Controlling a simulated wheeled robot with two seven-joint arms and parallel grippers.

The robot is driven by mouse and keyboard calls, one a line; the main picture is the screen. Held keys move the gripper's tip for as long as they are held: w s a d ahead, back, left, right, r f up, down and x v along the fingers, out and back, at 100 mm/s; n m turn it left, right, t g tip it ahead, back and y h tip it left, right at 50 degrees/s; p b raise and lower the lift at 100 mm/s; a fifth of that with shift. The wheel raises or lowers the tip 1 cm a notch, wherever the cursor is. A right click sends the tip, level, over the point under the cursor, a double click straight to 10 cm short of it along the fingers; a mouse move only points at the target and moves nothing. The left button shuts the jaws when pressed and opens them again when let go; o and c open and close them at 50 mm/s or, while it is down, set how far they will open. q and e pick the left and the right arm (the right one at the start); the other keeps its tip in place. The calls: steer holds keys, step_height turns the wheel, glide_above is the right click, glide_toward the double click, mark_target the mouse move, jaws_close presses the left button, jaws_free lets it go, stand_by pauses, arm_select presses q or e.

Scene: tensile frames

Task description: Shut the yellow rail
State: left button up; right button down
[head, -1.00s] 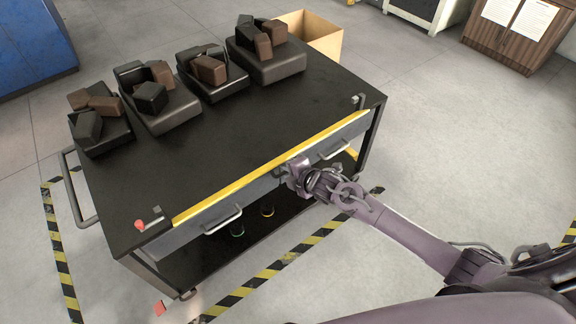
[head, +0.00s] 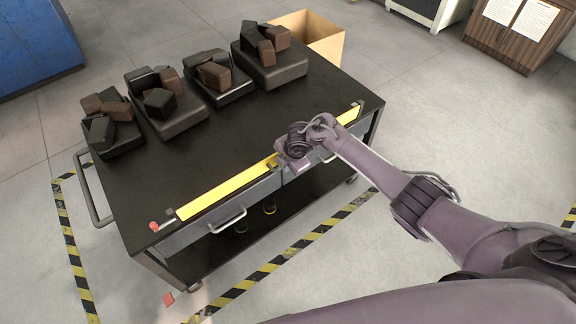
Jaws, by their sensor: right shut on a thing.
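The yellow rail (head: 222,191) runs along the front edge of the black cart (head: 230,130) in the head view. Its broad yellow face shows, lying along the cart's top edge. My right gripper (head: 276,163) is shut on the rail near its middle, and the wrist hides the stretch to the right of it. The rail's right end shows beyond my arm. My left gripper is out of view.
Several dark trays with black and brown blocks (head: 172,115) stand along the cart's far side. Drawer handles (head: 228,221) stick out below the rail. A cardboard box (head: 322,38) is behind the cart. Striped tape marks the floor around it. The middle of the cart top is clear.

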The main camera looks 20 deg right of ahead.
steer(key=shift+w+g, duration=0.1)
steer(key=shift+g, duration=0.5)
steer(key=shift+g+h, duration=0.3)
steer(key=shift+r, duration=0.1)
steer(key=c, duration=1.6)
jaws_free()
steer(key=shift+w, duration=0.1)
steer(key=r, duration=0.2)
steer(key=s+r+p, duration=0.1)
steer(key=r, duration=0.2)
steer(key=r+p, duration=0.1)
steer(key=r, duration=0.1)
steer(key=shift+s+d+r, duration=0.15)
steer(key=shift+d+r, duration=0.05)
steer(key=shift+r, duration=0.1)
